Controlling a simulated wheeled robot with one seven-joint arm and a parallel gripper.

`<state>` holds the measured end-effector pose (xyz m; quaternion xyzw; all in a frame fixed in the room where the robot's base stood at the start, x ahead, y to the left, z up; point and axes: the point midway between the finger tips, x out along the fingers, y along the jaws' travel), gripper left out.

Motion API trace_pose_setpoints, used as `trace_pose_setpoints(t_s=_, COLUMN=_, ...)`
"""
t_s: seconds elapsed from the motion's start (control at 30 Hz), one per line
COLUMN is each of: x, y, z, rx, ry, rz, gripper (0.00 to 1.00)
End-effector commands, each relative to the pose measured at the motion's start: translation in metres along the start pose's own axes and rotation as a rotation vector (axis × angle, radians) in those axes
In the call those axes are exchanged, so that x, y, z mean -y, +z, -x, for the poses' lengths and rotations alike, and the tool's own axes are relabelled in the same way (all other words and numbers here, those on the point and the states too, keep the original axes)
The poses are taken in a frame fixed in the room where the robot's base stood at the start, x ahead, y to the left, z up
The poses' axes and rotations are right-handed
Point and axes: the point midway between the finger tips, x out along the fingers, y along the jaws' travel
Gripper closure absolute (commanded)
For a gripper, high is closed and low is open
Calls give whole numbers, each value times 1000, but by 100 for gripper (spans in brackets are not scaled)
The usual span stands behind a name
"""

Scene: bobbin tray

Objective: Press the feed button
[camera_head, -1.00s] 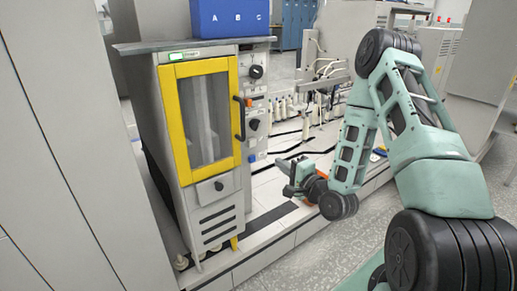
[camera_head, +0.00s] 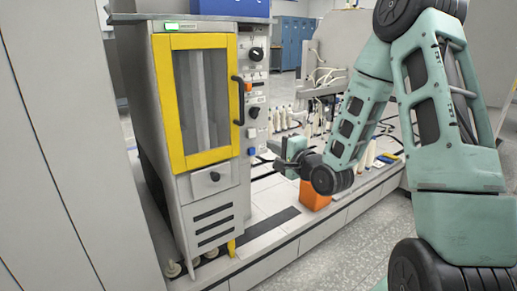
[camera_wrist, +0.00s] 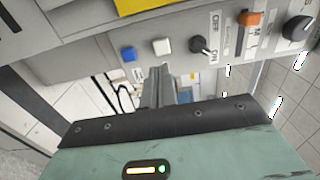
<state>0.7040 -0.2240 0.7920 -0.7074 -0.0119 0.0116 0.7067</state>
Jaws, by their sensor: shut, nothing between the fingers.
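The control panel (camera_head: 256,75) runs down the right side of the yellow-doored cabinet. Low on it are a white button (camera_head: 252,132) and a blue button (camera_head: 251,151). The wrist view shows the blue button (camera_wrist: 128,54) left of the white button (camera_wrist: 161,46). I cannot read which one is marked feed. My gripper (camera_head: 272,148) is shut and empty, just right of the panel near these two buttons. In the wrist view its fingertips (camera_wrist: 157,70) point toward the white button; I cannot tell whether they touch it.
Above the white button are a black off/on knob (camera_wrist: 200,45), an orange switch (camera_wrist: 249,18) and a larger black knob (camera_wrist: 297,28). The black door handle (camera_head: 238,100) juts out left of the panel. An orange box (camera_head: 315,195) is below my wrist. Several bobbins stand behind.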

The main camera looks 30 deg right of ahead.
Motion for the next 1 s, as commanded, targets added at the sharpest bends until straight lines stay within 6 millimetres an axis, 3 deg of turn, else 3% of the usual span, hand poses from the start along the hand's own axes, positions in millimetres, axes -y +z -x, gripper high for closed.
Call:
trace_pose_setpoints(t_s=0.2, x=0, y=1, z=-45, rx=3, ry=-2, rz=-1, gripper=100)
trace_pose_setpoints(t_s=0.4, x=1, y=1, z=-70, rx=2, ry=-1, rz=-1, gripper=100)
trace_pose_setpoints(t_s=1.0, x=2, y=1, z=-86, rx=2, ry=0, rz=-2, gripper=100)
